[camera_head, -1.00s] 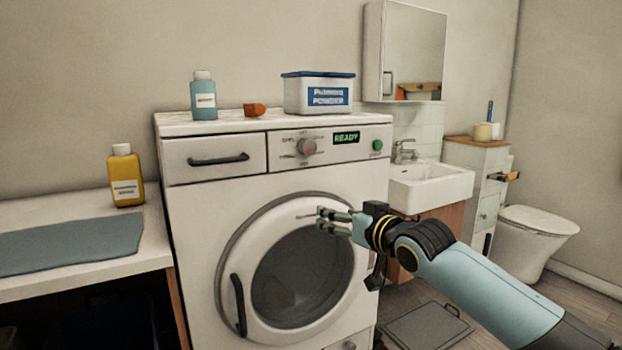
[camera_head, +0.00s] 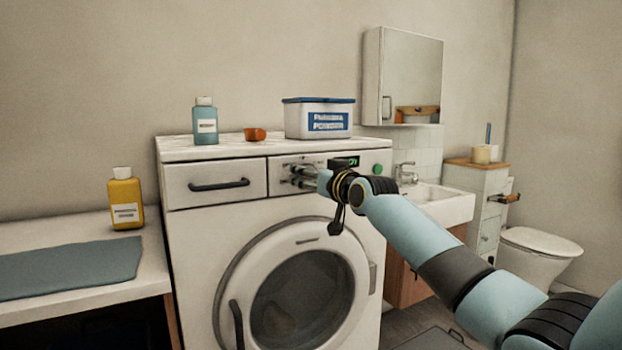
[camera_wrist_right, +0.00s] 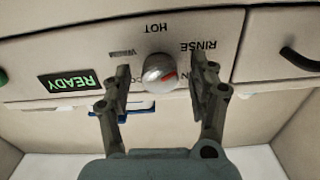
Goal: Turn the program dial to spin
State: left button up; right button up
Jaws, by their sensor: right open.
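My right gripper (camera_wrist_right: 160,76) is open, with one finger on each side of the dial and visible gaps between. In the head view my right gripper (camera_head: 296,174) is at the panel and hides the dial. My left gripper is not in view.
The display (camera_wrist_right: 69,82) reads READY, beside a green button (camera_head: 378,169). A drawer handle (camera_head: 218,185) is left of the dial. A blue bottle (camera_head: 204,123), an orange item (camera_head: 255,134) and a powder box (camera_head: 318,119) stand on the machine's top.

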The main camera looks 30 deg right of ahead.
jog(key=c, duration=1.1)
jog(key=shift+c, duration=0.2)
jog(key=shift+m+p, duration=3.2)
jog(key=shift+m, duration=2.7)
